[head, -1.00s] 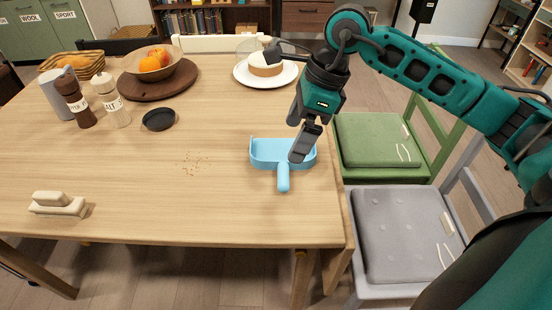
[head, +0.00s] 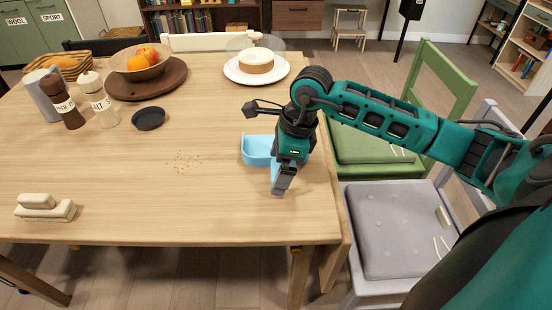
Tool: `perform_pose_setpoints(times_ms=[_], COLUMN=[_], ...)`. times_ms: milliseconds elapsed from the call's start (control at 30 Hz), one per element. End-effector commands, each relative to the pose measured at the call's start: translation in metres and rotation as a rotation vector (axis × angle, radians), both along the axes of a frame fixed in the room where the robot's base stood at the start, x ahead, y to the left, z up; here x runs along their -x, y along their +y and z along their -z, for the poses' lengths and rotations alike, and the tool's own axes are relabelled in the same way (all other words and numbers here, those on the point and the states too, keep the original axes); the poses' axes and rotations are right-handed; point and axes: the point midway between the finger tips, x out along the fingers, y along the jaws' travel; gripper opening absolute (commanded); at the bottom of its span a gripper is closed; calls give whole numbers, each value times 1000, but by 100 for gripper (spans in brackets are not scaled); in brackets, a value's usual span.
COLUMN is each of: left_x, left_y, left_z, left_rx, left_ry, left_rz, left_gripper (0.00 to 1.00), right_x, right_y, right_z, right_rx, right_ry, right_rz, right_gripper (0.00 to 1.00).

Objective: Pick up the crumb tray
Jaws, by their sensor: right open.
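The crumb tray (head: 257,148) is light blue and lies on the wooden table near its right edge. My right gripper (head: 281,187) is open, pointing down over the front of the tray, where it hides the tray's handle and much of its right part. I cannot tell whether the fingers are around the handle or touching it. My left gripper is not in view.
Crumbs (head: 186,161) lie left of the tray. A cream brush (head: 45,208) is at the front left. A black dish (head: 148,118), shakers (head: 104,108), a fruit bowl (head: 140,68) and a cake plate (head: 240,75) stand farther back. Chairs (head: 402,230) stand at the right.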

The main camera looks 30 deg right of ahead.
Motion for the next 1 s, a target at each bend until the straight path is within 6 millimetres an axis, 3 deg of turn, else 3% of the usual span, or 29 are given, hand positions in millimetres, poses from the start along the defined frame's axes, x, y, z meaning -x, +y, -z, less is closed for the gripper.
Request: perform_pose_setpoints(times_ms=[267,733,1000], left_x=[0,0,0], left_y=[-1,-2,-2], left_z=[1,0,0], left_rx=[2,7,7], left_ry=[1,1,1], left_rz=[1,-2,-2], left_gripper=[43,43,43], right_x=[-1,-1,-1], right_y=[1,1,1], right_z=[5,4,3], right_rx=[1,1,0], right_ry=[0,-1,-2], right_rz=[0,0,0], right_gripper=[100,57,56])
